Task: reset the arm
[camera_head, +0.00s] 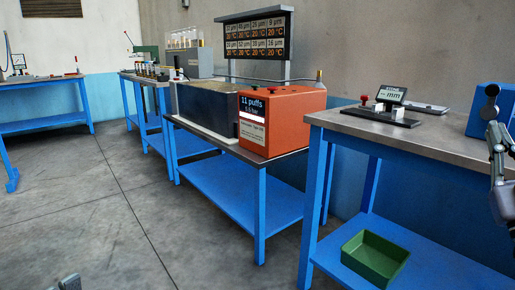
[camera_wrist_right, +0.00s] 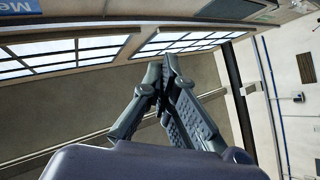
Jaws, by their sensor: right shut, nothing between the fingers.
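My right gripper (camera_head: 491,98) is at the right edge of the head view, pointing up in front of a blue box on the right bench. In the right wrist view its two grey fingers (camera_wrist_right: 168,68) meet at the tips, with nothing between them. A small grey part, apparently the tip of my left gripper (camera_head: 70,282), shows at the bottom left of the head view. Its fingers cannot be made out.
The right bench (camera_head: 340,120) carries a gauge with a display (camera_head: 391,95) and the blue box (camera_head: 482,122). A green bin (camera_head: 375,255) sits on its lower shelf. An orange machine (camera_head: 285,115) stands on the middle bench. The floor (camera_head: 110,210) at left is clear.

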